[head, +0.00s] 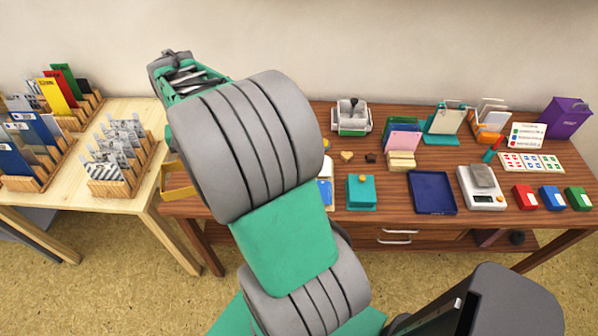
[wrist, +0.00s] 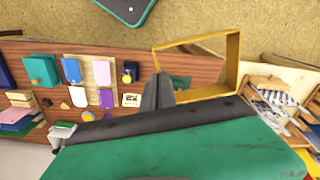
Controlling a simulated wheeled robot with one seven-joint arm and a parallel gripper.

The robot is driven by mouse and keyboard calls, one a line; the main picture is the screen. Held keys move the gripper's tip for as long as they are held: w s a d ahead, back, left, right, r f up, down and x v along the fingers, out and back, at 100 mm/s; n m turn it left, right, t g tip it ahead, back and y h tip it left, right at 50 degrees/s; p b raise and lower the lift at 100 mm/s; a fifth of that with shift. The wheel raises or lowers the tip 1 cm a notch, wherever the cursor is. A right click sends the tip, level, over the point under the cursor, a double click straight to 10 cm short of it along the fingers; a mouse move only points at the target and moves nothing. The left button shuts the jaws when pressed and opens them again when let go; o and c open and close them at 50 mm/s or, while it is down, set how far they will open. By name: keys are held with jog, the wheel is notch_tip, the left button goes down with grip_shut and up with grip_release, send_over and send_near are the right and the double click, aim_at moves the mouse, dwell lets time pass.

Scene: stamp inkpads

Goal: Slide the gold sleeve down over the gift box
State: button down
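The gold sleeve (wrist: 233,62), an open rectangular frame, is close to my camera in the wrist view. My gripper (wrist: 160,92) appears shut on one of its walls, with the dark fingers close together at that side. In the head view part of the sleeve (head: 178,193) shows at the dark table's left end; my arm hides the rest and my fingers. A teal box with a small gold top piece (head: 361,193), apparently the gift box, stands near the table's front edge, right of my arm. It also shows at the left in the wrist view (wrist: 42,70), apart from the sleeve.
A navy tray (head: 432,192), a scale (head: 483,188) and red, blue and green inkpads (head: 551,198) lie right of the teal box. Card holders stand behind. A pale table (head: 100,202) with card racks is at left. Small items lie between box and sleeve.

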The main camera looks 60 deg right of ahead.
jog(key=s+d+f+m, duration=0.3)
jog(key=s+d+m, duration=0.35)
jog(key=d, duration=0.25)
jog(key=s+d+f+m, duration=0.3)
jog(key=s+d+m, duration=0.3)
jog(key=d, duration=0.4)
jog(key=s+d+f+m, duration=0.2)
jog(key=s+m, duration=0.1)
jog(key=s, duration=0.4)
jog(key=s+d+f+m, duration=0.2)
jog(key=s+m, duration=0.1)
jog(key=s, duration=0.5)
jog(key=s+d+f+m+b, duration=0.1)
jog(key=s+d+f+m, duration=0.1)
jog(key=s, duration=0.5)
jog(key=shift+s+d+m, duration=0.15)
jog(key=shift+d+m, duration=0.45)
jog(key=shift+m, duration=0.05)
jog(key=b, duration=0.3)
send_over(361, 210)
jog(key=shift+f, duration=2.5)
jog(key=shift+f+b, duration=1.05)
jog(key=shift+f, duration=0.3)
